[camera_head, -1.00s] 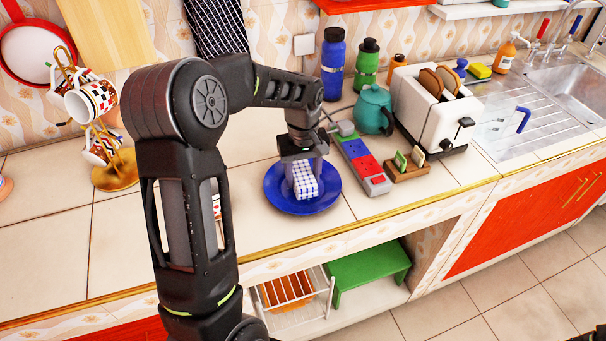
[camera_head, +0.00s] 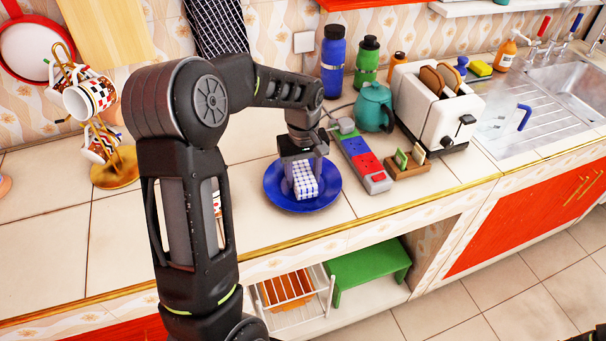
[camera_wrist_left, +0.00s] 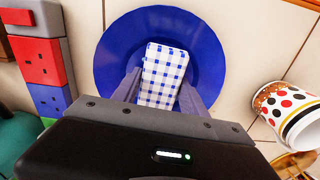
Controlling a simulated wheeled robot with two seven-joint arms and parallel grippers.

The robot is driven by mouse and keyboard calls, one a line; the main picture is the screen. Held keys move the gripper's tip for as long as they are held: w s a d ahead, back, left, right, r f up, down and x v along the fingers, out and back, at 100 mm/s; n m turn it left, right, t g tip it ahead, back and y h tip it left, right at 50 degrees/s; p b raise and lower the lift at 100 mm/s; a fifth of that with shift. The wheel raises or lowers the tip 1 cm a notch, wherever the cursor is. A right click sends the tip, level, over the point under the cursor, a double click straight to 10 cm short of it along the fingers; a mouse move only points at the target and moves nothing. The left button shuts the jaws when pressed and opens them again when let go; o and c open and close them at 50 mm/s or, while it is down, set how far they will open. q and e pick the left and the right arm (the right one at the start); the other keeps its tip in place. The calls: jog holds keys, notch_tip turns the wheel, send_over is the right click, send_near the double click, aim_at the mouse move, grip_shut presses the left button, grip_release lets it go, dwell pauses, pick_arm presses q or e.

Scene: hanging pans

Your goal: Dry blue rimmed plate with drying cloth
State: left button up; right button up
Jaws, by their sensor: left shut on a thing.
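The blue plate (camera_head: 328,192) lies flat on the tiled counter in the head view; it also shows in the left wrist view (camera_wrist_left: 118,48). The drying cloth (camera_head: 305,184) is a folded white block with blue checks. It is over the middle of the plate and seems to touch it; it also shows in the left wrist view (camera_wrist_left: 163,75). My left gripper (camera_head: 301,172) points down over the plate and is shut on the cloth, with a finger on each side of it.
A power strip (camera_head: 360,158) lies close to the plate's right. A mug tree (camera_head: 115,172) stands at the left. The counter's front edge runs near the plate.

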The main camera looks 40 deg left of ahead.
pick_arm(q)
jog(key=shift+s+f, duration=0.1)
dwell(0.7)
jog(key=shift+s+a+r, duration=0.2)
jog(key=shift+s+a, duration=0.3)
jog(key=shift+s, duration=0.05)
jog(key=shift+w+d, duration=0.1)
jog(key=shift+w+d+f, duration=0.2)
jog(key=shift+w+d, duration=0.2)
jog(key=shift+w, duration=0.1)
jog(key=shift+w+d+r, duration=0.2)
jog(key=shift+w+d, duration=0.3)
jog(key=shift+w, duration=0.1)
